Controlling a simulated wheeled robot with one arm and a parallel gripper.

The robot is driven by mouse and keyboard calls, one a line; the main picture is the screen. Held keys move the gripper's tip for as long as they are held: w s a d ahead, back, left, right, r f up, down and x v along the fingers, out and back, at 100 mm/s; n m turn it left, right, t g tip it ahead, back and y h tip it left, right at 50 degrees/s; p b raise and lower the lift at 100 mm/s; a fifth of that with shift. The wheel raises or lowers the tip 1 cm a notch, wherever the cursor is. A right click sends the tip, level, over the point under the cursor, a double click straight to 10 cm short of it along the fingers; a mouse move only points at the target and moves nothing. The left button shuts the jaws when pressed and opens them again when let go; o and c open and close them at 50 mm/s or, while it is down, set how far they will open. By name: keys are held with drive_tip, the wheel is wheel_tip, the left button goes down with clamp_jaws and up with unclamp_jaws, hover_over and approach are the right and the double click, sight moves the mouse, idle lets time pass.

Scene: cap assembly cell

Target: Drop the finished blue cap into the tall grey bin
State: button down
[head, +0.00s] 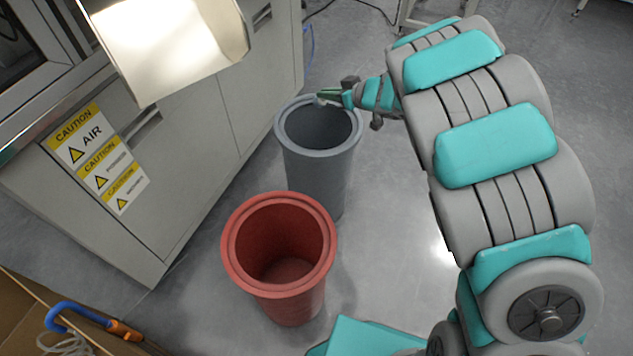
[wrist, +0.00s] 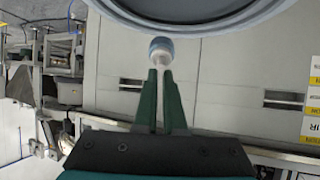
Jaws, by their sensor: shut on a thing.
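The tall grey bin (head: 320,165) stands on the floor beside the cabinet, its round mouth open upward. My gripper (head: 334,97) is at the bin's far rim in the head view. It is shut on a small cap, which shows as a pale spot (head: 319,100) at the fingertips. In the wrist view the green fingers (wrist: 161,76) pinch the cap (wrist: 161,50), which has a blue end and a white part.
A red bin (head: 280,290) stands in front of the grey bin, its inside visible and empty. A grey cabinet (head: 190,150) with yellow caution labels is close on the left. A cardboard box (head: 25,315) with a blue-handled tool is at lower left. The floor behind the grey bin is clear.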

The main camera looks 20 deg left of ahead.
drive_tip(key=shift+f+b, duration=2.7)
drive_tip(key=shift+b, duration=0.4)
drive_tip(key=c, duration=0.9)
unclamp_jaws()
drive_tip(key=shift+d, duration=0.1)
drive_tip(key=shift+p+v, duration=0.5)
drive_tip(key=shift+v, duration=3.35)
